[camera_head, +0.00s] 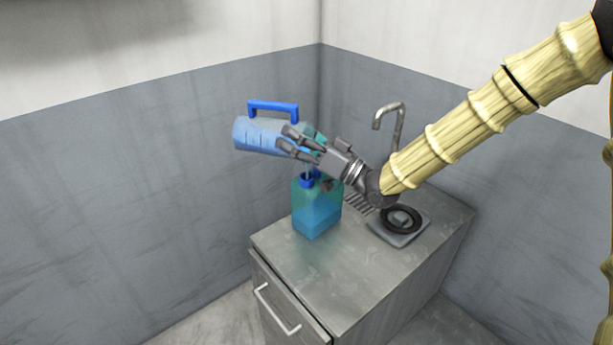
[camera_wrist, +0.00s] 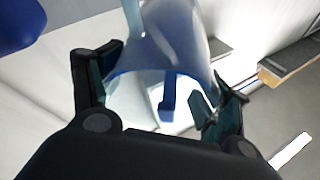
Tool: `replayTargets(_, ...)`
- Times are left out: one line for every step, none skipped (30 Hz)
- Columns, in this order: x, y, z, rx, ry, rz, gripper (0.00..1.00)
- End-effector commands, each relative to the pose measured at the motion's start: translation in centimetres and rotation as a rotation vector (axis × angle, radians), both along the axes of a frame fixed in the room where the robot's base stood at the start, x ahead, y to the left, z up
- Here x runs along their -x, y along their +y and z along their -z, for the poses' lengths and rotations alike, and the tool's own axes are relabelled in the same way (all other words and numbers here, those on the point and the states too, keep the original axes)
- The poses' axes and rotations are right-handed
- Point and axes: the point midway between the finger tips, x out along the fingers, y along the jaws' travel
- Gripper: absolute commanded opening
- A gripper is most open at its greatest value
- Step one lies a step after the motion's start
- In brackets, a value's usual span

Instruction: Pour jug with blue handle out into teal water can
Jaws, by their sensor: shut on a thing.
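The jug (camera_head: 262,136) is see-through with pale blue contents and a blue handle (camera_head: 273,106) on its upper side. It lies tipped on its side in the air, above and slightly left of the teal water can. My gripper (camera_head: 292,143) is shut around the jug near its right end. In the wrist view the clear jug (camera_wrist: 178,38) is between my fingers (camera_wrist: 165,98). The teal water can (camera_head: 316,207) stands upright on the counter, with blue liquid in its lower part. The jug's mouth and the can's opening are partly hidden by my gripper.
The grey counter (camera_head: 300,268) is clear in front of the can. A small sink (camera_head: 398,238) with a dark ring (camera_head: 412,228) and a curved tap (camera_head: 397,125) are to the right. Walls close in behind. A cabinet door with a white handle (camera_head: 278,313) is below.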

Motion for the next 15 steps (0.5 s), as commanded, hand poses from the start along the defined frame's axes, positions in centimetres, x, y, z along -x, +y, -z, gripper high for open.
replayTargets(0.0,0.0,-0.03,-0.001,-0.001,0.0,0.07)
replayTargets(0.0,-0.01,-0.02,-0.002,-0.001,0.0,0.07)
replayTargets(0.0,-0.02,0.01,-0.004,-0.002,0.0,0.07)
replayTargets(0.0,-0.04,0.03,-0.006,-0.002,0.0,0.07)
replayTargets(0.01,-0.05,0.06,-0.008,-0.003,0.0,0.07)
replayTargets(0.02,-0.07,0.08,-0.012,-0.004,0.001,0.07)
replayTargets(0.03,-0.09,0.09,-0.015,-0.006,0.0,0.07)
replayTargets(0.03,-0.11,0.1,-0.018,-0.007,0.0,0.07)
replayTargets(0.05,-0.14,0.11,-0.023,-0.009,0.0,0.07)
replayTargets(0.06,-0.17,0.1,-0.027,-0.01,0.0,0.07)
replayTargets(0.07,-0.19,0.09,-0.031,-0.012,0.0,0.07)
replayTargets(0.08,-0.24,0.06,-0.037,-0.014,0.0,0.07)
replayTargets(0.09,-0.27,0.05,-0.041,-0.016,0.001,0.07)
replayTargets(0.1,-0.3,0.03,-0.045,-0.018,0.0,0.07)
replayTargets(0.11,-0.34,0.02,-0.05,-0.02,0.0,0.07)
